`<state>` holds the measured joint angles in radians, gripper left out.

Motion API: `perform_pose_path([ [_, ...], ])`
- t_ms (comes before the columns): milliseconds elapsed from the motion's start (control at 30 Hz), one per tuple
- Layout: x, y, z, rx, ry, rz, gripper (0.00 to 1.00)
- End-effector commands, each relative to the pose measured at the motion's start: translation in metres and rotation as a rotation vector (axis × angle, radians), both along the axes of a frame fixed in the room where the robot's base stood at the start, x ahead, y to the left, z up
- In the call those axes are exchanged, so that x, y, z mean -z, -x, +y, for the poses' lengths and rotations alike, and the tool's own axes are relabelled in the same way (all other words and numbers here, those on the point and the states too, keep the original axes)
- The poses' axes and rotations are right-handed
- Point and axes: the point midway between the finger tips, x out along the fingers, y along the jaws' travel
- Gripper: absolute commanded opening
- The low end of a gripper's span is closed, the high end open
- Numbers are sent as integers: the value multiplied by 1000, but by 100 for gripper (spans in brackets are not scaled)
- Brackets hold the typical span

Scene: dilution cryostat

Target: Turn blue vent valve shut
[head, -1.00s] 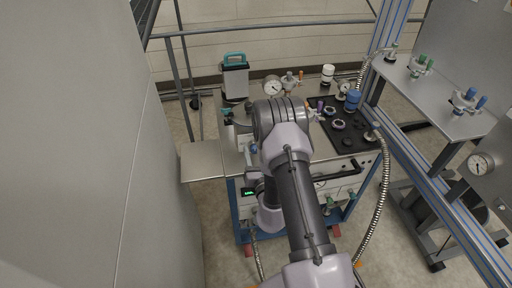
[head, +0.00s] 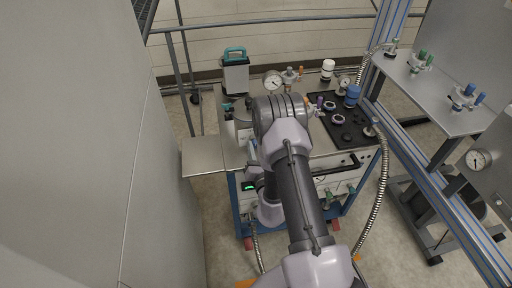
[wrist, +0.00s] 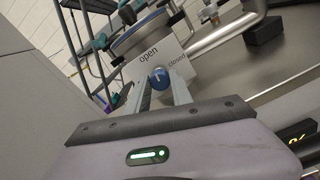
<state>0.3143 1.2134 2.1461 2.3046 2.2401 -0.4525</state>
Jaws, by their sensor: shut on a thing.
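The blue vent valve knob (wrist: 159,78) is in the wrist view, in front of a pale plate (wrist: 150,58) marked "open" and "closed". A white line on the knob points roughly up, tilted in the picture. My gripper (wrist: 161,90) is shut on the knob, one finger on each side of it. In the head view my arm hides the knob and the gripper tips.
A bench cart top (head: 232,150) carries a dark mat (head: 350,135) with rings and a blue canister (head: 352,96). A gauge (head: 273,80) and a teal-handled box (head: 235,72) stand at the back. A flexible metal hose (head: 383,185) hangs at right. A grey wall (head: 70,150) is close on the left.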

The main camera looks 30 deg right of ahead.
Motion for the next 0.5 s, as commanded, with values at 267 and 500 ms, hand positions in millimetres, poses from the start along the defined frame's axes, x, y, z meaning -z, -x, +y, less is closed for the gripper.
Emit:
perform_pose_path([
  [267, -3, -1, 0, -1, -238, -70, 0],
  [500, -3, -1, -1, 0, -458, -135, 0],
])
